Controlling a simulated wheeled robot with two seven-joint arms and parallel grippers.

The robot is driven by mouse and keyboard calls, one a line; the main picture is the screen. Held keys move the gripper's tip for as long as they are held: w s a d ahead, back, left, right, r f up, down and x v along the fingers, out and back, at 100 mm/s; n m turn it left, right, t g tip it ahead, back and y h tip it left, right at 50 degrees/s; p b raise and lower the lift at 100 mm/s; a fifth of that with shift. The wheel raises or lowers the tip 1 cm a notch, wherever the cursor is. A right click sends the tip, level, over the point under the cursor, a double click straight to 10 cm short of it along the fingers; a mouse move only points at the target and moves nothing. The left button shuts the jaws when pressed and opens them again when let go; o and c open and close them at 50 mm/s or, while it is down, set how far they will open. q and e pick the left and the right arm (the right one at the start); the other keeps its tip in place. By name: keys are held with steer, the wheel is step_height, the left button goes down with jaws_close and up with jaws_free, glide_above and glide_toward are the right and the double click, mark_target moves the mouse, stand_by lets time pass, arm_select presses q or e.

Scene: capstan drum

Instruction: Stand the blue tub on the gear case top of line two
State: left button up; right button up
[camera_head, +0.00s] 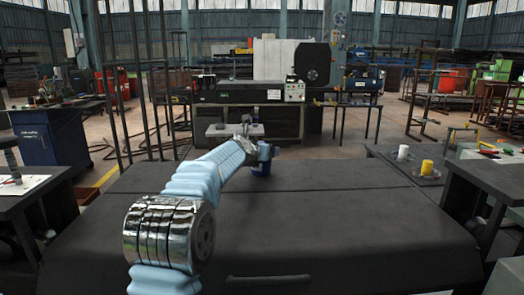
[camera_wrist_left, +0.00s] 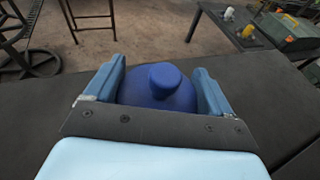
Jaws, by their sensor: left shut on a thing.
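The blue tub (camera_wrist_left: 160,92), with a round body and a knob-like cap, sits between the two blue fingers of my left gripper (camera_wrist_left: 157,80) in the left wrist view. In the head view my left gripper (camera_head: 264,150) is at the end of the outstretched arm, shut on the tub, and part of the tub (camera_head: 261,169) shows below it. The tub is over the far part of a large dark flat top (camera_head: 330,225). I cannot tell whether it touches that top, or whether this is the gear case of line two. My right gripper is not in view.
The dark top is otherwise bare, with a handle (camera_head: 268,279) near its front. A yellow cylinder (camera_head: 427,167) and a white one (camera_head: 403,152) stand on a lower surface at right. A blue cabinet (camera_head: 50,145) stands at left, and a machine bench (camera_head: 250,95) behind.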

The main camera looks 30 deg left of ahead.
arm_select(q)
steer(key=o, duration=1.1)
steer(key=shift+o, duration=0.2)
steer(key=shift+s+r, duration=0.1)
steer(key=shift+s+r, duration=0.15)
steer(key=shift+s, duration=0.15)
steer(key=v, duration=1.1)
steer(key=shift+s, duration=0.1)
